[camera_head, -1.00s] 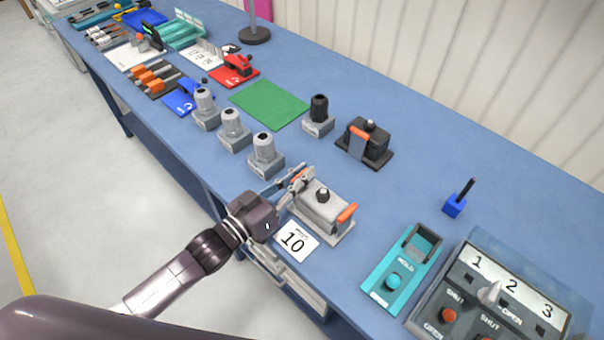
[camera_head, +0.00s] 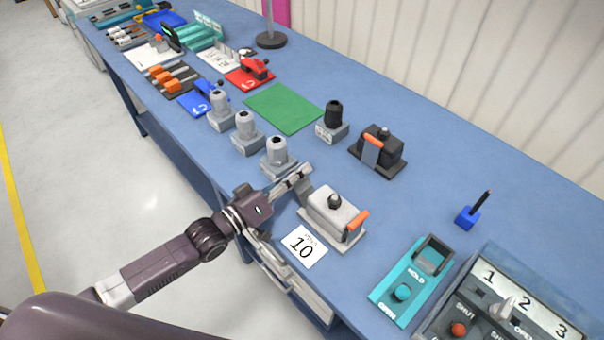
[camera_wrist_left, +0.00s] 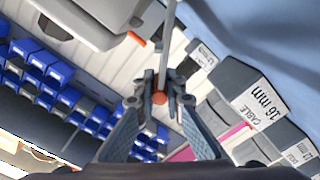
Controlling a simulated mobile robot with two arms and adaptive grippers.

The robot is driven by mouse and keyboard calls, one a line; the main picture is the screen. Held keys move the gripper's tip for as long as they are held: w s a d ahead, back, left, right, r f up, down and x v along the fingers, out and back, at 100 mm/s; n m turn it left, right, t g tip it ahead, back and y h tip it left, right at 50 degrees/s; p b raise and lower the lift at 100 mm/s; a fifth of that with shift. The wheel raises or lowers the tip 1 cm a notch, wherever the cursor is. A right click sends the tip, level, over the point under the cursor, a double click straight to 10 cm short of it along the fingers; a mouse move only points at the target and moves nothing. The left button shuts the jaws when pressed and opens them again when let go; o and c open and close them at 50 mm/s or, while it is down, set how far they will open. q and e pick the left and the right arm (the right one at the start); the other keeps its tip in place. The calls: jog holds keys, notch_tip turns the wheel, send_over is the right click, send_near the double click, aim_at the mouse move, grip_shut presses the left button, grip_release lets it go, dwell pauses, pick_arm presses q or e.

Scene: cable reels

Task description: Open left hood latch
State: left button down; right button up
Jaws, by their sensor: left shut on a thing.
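The light grey hood (camera_head: 333,213) with a dark knob on top sits on its base plate near the table's front edge. Its right latch (camera_head: 356,226) has an orange handle and lies against the hood's right side. My left gripper (camera_head: 301,177) is beside the hood's left side, shut on the left latch (camera_head: 306,192). In the left wrist view, the latch's orange handle (camera_wrist_left: 160,98) sits between the fingertips. The grey latch arm leans outward, away from the hood. Most of the handle is hidden by the fingers in the head view. My right gripper is not in view.
Grey cable glands (camera_head: 279,157) stand close behind my gripper. A black hood (camera_head: 378,150) stands farther back. A teal hold box (camera_head: 400,292) and a switch panel (camera_head: 520,308) are at right.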

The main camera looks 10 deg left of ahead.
pick_arm(q)
jog(key=shift+a+f, duration=0.15)
jog(key=shift+f, duration=0.1)
jog(key=c, duration=2)
grip_release()
jog(key=shift+r, duration=0.1)
jog(key=v, duration=1.2)
